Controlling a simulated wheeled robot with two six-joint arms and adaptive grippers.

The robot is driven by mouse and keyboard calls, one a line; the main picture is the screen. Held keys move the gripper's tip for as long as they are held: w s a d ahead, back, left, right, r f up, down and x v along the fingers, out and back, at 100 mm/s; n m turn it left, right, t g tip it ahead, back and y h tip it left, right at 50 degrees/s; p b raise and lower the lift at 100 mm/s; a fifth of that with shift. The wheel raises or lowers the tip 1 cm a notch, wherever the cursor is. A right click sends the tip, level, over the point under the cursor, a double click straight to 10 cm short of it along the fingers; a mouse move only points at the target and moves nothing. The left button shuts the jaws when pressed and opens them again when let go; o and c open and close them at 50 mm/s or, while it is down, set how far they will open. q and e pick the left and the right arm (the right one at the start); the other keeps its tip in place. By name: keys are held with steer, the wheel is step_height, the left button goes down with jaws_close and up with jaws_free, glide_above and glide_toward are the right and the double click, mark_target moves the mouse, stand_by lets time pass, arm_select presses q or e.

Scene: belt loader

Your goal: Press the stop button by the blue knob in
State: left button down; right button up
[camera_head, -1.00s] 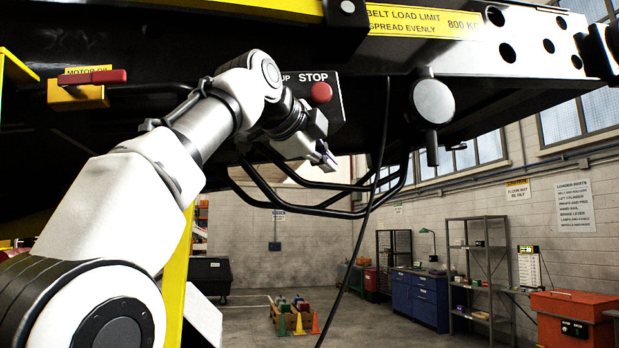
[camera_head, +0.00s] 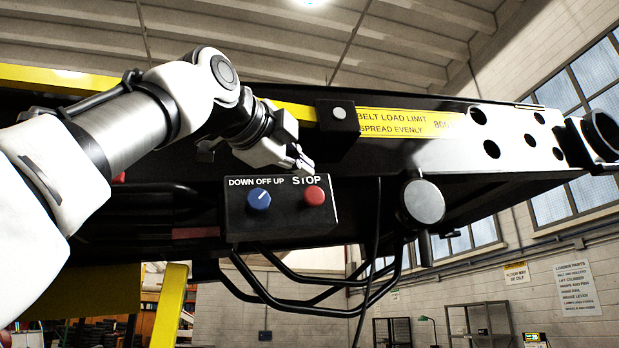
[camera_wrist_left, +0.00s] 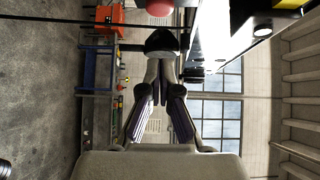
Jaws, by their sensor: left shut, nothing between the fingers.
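A black control box (camera_head: 285,221) hangs under the loader's side beam, labelled DOWN OFF UP and STOP. The red stop button (camera_head: 314,195) is on its right, and the blue knob (camera_head: 258,199) is on its left with its white mark tilted to the upper right. The stop button stands out from the face. My left gripper (camera_head: 303,162) is shut and empty, just above the box's top edge over the STOP label, apart from the button in the picture. In the left wrist view its fingers (camera_wrist_left: 160,88) meet, with the red button (camera_wrist_left: 159,7) at the top edge. My right gripper is out of view.
A black block (camera_head: 338,133) on the beam is close to the right of my gripper. A round grey cap (camera_head: 422,202) and a hanging black cable (camera_head: 377,260) are right of the box. Black bent bars (camera_head: 310,284) run below it.

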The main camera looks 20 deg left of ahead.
mark_target(314, 194)
arm_select(q)
steer(key=w+p, duration=0.2)
steer(key=w, duration=0.1)
steer(key=w+p, duration=0.2)
steer(key=w+a+p, duration=0.1)
steer(key=w+p, duration=0.1)
steer(key=w, duration=0.1)
steer(key=shift+w, duration=0.35)
steer(key=shift+w+a+f, duration=0.1)
steer(key=shift+a+f, duration=0.05)
steer(key=shift+a, duration=0.15)
steer(key=shift+w+d, duration=0.1)
steer(key=shift+d, duration=0.1)
steer(key=shift+w+a+p, duration=0.25)
steer(key=shift+w+p, duration=0.15)
steer(key=shift+w, duration=0.1)
steer(key=shift+w+a, duration=0.15)
steer(key=shift+a, duration=0.1)
